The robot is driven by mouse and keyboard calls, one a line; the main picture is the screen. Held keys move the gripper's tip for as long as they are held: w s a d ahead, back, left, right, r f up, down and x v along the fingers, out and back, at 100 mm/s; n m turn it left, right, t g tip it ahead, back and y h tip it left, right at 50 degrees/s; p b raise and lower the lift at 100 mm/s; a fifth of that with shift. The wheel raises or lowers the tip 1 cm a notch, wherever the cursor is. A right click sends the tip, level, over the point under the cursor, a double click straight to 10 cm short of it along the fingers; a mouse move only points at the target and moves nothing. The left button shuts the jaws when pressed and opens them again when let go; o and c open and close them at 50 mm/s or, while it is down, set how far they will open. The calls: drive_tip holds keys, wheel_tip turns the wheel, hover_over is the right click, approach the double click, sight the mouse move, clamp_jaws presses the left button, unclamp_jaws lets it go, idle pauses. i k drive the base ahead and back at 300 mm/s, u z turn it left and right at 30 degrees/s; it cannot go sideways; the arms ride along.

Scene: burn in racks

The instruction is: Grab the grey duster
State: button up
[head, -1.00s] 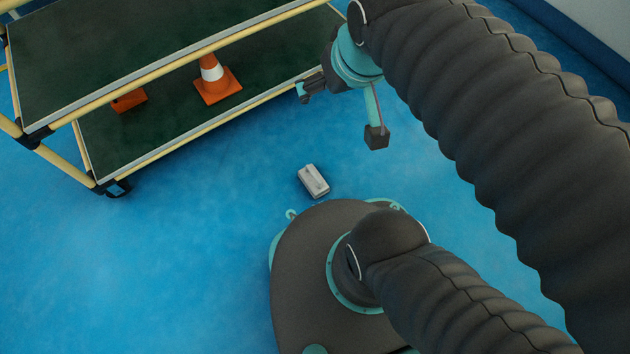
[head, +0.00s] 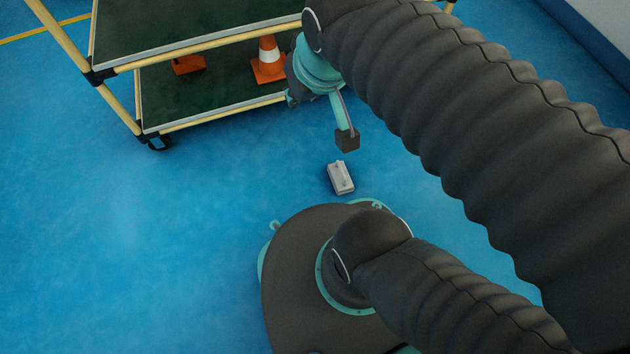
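A small light grey block-like object (head: 340,178), which looks like the grey duster, lies on the blue floor just beyond the front edge of my base. My gripper (head: 318,120) hangs above and beyond it in the picture, with a dark-tipped finger pointing down toward it. The fingers look spread apart and nothing shows between them. The second finger is mostly hidden behind the teal gripper body. The gripper and the object appear apart.
A two-level cart (head: 200,48) with dark green shelves and cream tubes stands at the upper left. Its lower shelf holds an orange and white cone (head: 268,62) and another orange item (head: 188,64). Blue floor is clear at the left.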

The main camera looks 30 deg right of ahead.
sight(341, 183)
drive_tip(key=u, duration=0.4)
drive_tip(key=k, duration=1.1)
drive_tip(key=z, duration=0.1)
